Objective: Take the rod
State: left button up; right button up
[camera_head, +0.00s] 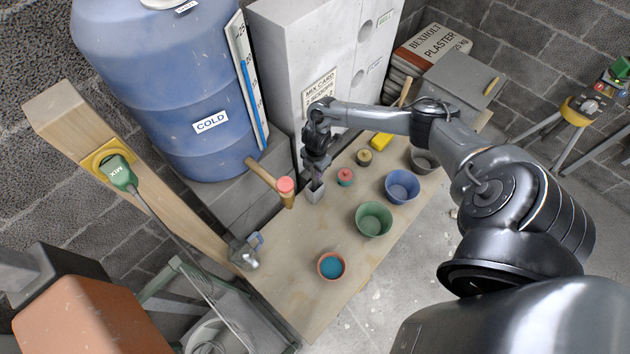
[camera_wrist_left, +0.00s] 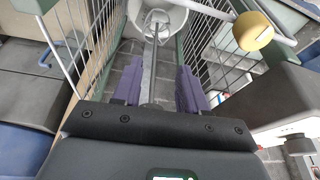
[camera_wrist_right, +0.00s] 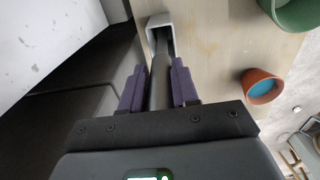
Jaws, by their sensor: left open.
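The rod (camera_wrist_right: 160,80) is a slim grey bar between the purple fingers of my right gripper (camera_wrist_right: 159,68) in the right wrist view. The fingers sit close on both sides of it. Its far end reaches into a pale square holder (camera_wrist_right: 153,22). In the head view my right gripper (camera_head: 316,168) points down just above this holder (camera_head: 315,193), and the rod is mostly hidden there. My left gripper (camera_wrist_left: 160,75) is open in the left wrist view. It is over a wire-mesh guard (camera_wrist_left: 70,40), with a thin grey shaft showing between its fingers.
On the wooden bench (camera_head: 290,260) stand a terracotta pot (camera_head: 331,266), a green bowl (camera_head: 373,219) and a blue bowl (camera_head: 402,186). A blue barrel (camera_head: 165,90) and grey cabinet (camera_head: 290,50) stand behind.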

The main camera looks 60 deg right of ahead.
grip_shut()
jog(key=shift+r, duration=0.1)
